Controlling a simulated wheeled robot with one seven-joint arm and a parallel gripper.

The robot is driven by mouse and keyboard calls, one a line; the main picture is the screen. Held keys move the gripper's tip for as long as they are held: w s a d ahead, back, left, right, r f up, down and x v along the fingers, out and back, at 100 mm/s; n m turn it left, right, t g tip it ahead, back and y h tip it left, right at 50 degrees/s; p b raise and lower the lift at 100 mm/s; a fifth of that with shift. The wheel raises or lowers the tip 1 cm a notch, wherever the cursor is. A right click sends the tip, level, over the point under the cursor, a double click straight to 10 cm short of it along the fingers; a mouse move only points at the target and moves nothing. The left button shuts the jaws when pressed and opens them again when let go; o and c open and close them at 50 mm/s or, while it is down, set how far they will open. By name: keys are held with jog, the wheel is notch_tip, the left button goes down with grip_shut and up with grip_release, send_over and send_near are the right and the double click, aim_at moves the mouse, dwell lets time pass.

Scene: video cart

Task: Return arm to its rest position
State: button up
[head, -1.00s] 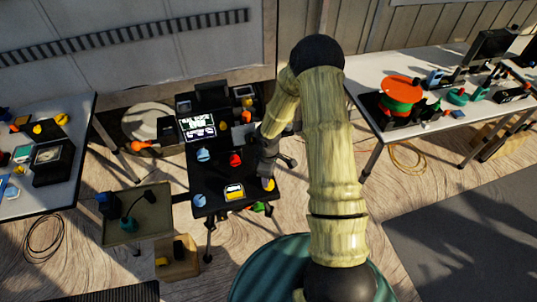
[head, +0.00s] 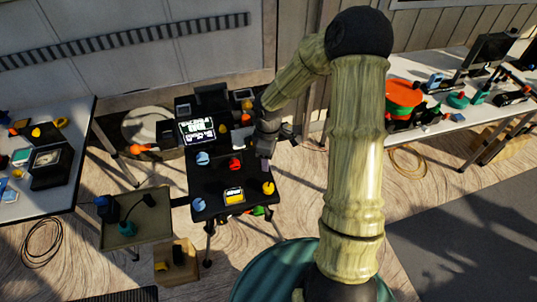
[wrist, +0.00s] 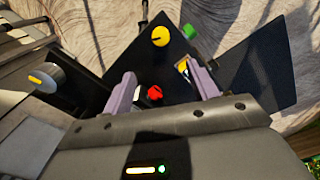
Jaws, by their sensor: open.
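My gripper (head: 264,160) hangs at the right edge of the black video cart (head: 215,208), above it and touching nothing that I can see. In the wrist view its two pale purple fingers (wrist: 164,92) stand wide apart with nothing held between them. The cart top carries a red knob (head: 235,161), a light blue knob (head: 202,158), a yellow-orange knob (head: 268,188) and a yellow-framed device (head: 234,195). The red knob also shows between the fingers in the wrist view (wrist: 155,93), below them.
A lit screen (head: 197,131) stands at the cart's back. A white table with devices (head: 60,190) is at the left. Another table (head: 440,135) with an orange-and-green reel (head: 403,97) is at the right. A tray (head: 160,222) and a wooden box (head: 178,273) sit at the front left.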

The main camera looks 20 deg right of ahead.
jog(key=s+r+m+t, duration=0.2)
jog(key=s+r+m, duration=1)
jog(key=s+r, duration=0.1)
jog(key=shift+s+r+t, duration=0.25)
jog(key=shift+s+t, duration=0.05)
jog(key=shift+s, duration=0.6)
dwell(1.0)
